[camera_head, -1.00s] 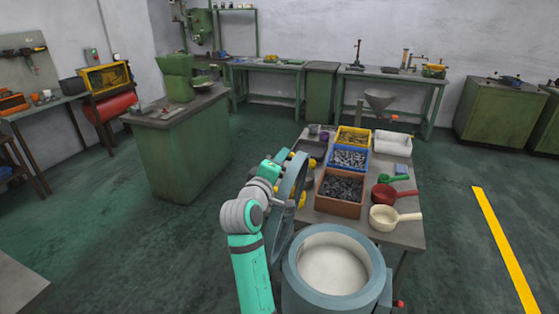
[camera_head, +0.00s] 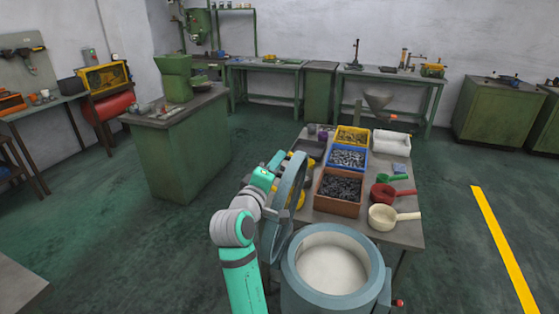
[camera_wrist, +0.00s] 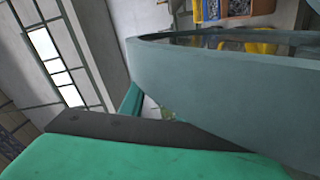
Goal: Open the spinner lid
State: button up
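The spinner (camera_head: 290,277) is a blue-grey round drum at the bottom centre of the head view. Its mouth is uncovered, showing a pale inside. The round spinner lid (camera_head: 283,222) stands steeply on edge at the drum's left side, seen nearly edge-on. My gripper (camera_head: 276,160) is at the lid's upper left edge; its fingertips are not clearly visible. In the wrist view, the lid's blue-grey rim (camera_wrist: 215,85) fills the right side, close to a green finger with a dark pad (camera_wrist: 140,130). Whether the fingers are shut on the rim cannot be told.
Behind the spinner, a table (camera_head: 400,235) holds an orange-brown bin (camera_head: 338,205), a blue bin (camera_head: 347,168), a yellow bin (camera_head: 352,146), a red scoop (camera_head: 381,192) and a cream scoop (camera_head: 383,217). A green cabinet (camera_head: 185,160) stands left. Floor between it and my arm is clear.

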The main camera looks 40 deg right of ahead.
aim_at(279, 204)
jog(key=v, duration=0.7)
jog(key=shift+a, duration=0.15)
